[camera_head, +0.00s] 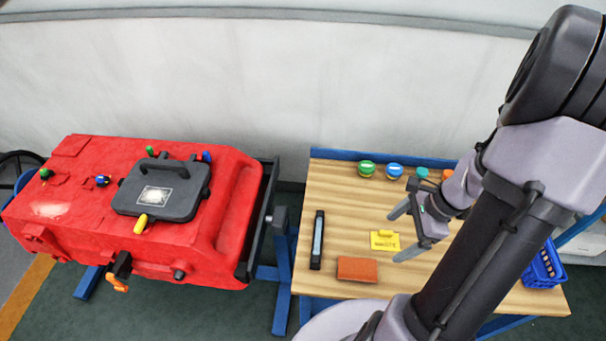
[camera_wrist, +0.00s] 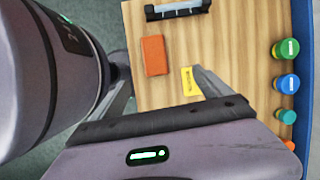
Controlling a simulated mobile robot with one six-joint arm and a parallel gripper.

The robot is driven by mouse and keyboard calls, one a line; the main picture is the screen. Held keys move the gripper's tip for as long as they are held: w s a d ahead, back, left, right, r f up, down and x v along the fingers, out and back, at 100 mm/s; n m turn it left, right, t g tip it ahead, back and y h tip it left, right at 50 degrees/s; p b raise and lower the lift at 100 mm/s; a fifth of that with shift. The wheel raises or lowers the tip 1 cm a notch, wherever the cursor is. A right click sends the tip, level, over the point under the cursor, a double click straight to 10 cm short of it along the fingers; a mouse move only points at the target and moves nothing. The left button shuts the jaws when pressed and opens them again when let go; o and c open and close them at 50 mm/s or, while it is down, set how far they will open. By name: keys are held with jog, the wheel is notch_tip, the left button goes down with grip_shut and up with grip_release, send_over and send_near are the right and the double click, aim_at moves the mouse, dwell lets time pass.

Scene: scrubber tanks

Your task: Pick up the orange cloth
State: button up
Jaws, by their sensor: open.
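The orange cloth (camera_head: 357,269) is a small flat rectangle lying on the wooden table near its front edge. It also shows in the wrist view (camera_wrist: 154,56), in the upper middle. My gripper (camera_head: 393,234) is open and empty over the table, to the right of the cloth and apart from it. Its fingers point left, near the yellow tag. In the wrist view one finger (camera_wrist: 210,82) shows beside the yellow tag, and the gripper body fills the bottom. Nothing covers the cloth in either view.
A yellow tag (camera_head: 385,240) lies behind and right of the cloth; a black bar-shaped tool (camera_head: 317,240) lies to its left. Several coloured caps, including a green one (camera_head: 367,168), line the back. A blue basket (camera_head: 543,266) is at right, a red tank (camera_head: 110,215) at left.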

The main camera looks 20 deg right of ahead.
aim_at(361, 267)
jog(key=shift+m, duration=0.5)
jog(key=b+x, duration=0.2)
jog(key=x, duration=0.4)
jog(key=s+b+x, duration=0.1)
jog(key=b+x, duration=0.2)
jog(key=x, duration=0.2)
jog(key=b+x, duration=0.2)
jog(key=x, duration=0.4)
jog(key=shift+s+a+f+b, duration=0.1)
jog(key=shift+s+f+b, duration=0.25)
jog(key=shift+f, duration=0.15)
jog(key=shift+w+a+f, duration=0.2)
jog(key=shift+f, duration=0.15)
jog(key=shift+r, duration=0.1)
jog(key=shift+c, duration=0.4)
jog(key=c, duration=1.4)
jog(key=shift+o, duration=0.2)
jog(key=shift+r, duration=0.15)
